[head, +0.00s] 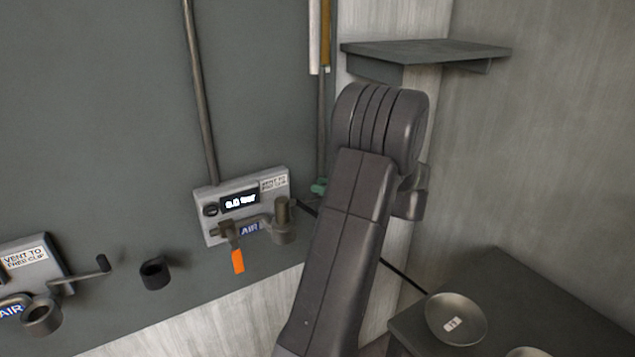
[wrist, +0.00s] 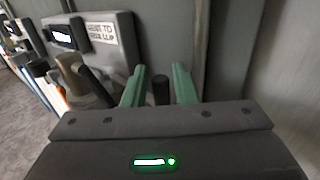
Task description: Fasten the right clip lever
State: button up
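The right clip unit is a grey box (head: 243,206) on the wall with a lit display, an AIR label and an orange handle (head: 238,261). Its round clip body (head: 284,222) is at the lower right. A dark lever bar (wrist: 96,86) runs from the clip behind my gripper in the wrist view. A dark upright knob (wrist: 160,90), apparently the lever's end, stands between the two green fingers of my gripper (wrist: 159,84). The fingers are open, with gaps visible on both sides of the knob. In the head view my arm hides most of the gripper and the lever.
A second unit (head: 32,270) with a lever (head: 90,273) is at the left, and a black ring (head: 154,273) is on the wall beside it. A shelf (head: 425,52) is at upper right. A bowl (head: 455,318) sits on a dark table (head: 500,285) at lower right.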

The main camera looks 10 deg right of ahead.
jog(key=shift+x, duration=1.2)
grip_shut()
jog(key=shift+s+d, duration=0.1)
